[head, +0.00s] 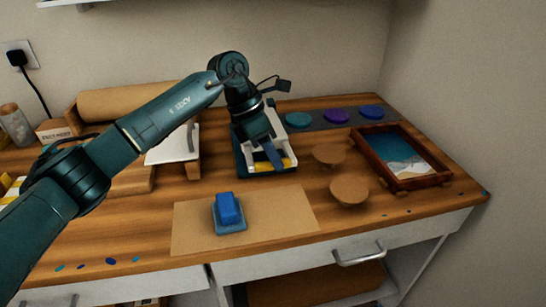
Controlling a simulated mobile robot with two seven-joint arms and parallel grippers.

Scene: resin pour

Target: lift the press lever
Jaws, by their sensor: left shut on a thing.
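The press (242,162) stands at the middle of the bench, with a dark blue base and a white frame. Its lever (289,163) shows as a yellow bar across the front, low over the base. My left gripper (273,157) reaches down from above and is shut on the lever. The gripper and wrist hide the middle of the lever and much of the press behind. My right gripper is out of view.
A blue block (229,206) sits on a blue-grey piece on a tan mat (290,212) in front. Coloured discs (336,115) lie behind. A cardboard-coloured roll (130,103) lies left.

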